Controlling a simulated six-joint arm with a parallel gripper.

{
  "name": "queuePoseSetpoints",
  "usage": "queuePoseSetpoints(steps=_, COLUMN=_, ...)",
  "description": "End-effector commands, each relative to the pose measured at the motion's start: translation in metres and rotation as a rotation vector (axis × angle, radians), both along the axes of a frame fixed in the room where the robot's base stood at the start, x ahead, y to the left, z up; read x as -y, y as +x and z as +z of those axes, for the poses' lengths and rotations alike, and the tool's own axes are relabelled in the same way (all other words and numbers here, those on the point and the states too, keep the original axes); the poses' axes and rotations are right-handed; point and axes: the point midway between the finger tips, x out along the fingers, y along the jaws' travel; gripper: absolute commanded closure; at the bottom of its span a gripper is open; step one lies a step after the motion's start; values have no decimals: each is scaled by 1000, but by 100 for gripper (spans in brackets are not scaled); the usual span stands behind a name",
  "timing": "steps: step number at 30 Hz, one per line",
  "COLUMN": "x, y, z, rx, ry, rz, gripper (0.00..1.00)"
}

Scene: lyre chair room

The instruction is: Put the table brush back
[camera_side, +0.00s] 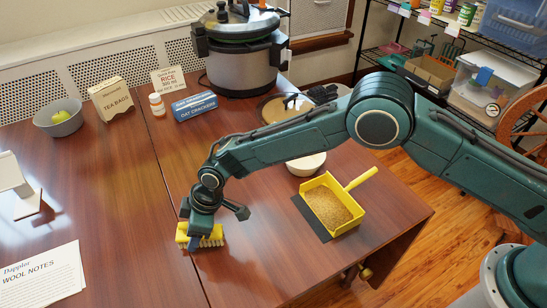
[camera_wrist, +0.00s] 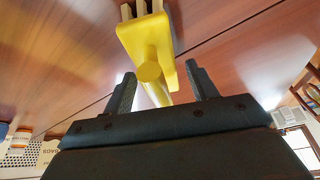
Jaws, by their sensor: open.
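The yellow table brush (camera_side: 214,240) is at the front of the wooden table, its pale bristles showing along its lower edge. My gripper (camera_side: 198,238) is right over it and hides part of it. In the wrist view, my gripper (camera_wrist: 160,77) is open, with its two dark fingers apart. The brush (camera_wrist: 147,38) lies mostly beyond the fingertips there, and its yellow handle shows between the fingers. I cannot tell whether either finger touches it.
A white bowl (camera_side: 306,166) stands behind the dustpan. A pressure cooker (camera_side: 240,65), a cracker box (camera_side: 194,106), a tea bags box (camera_side: 110,98) and a grey bowl (camera_side: 59,122) line the back. A notes sheet (camera_side: 45,277) lies front left.

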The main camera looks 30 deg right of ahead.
Motion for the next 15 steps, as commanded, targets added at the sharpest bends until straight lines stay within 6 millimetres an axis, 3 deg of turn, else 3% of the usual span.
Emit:
queuePoseSetpoints(steps=8, x=2, y=0, z=8, rx=0, ry=1, rz=0, gripper=42)
queuePoseSetpoints(steps=15, x=9, y=-3, z=29, rx=1, ry=1, rz=0, gripper=42)
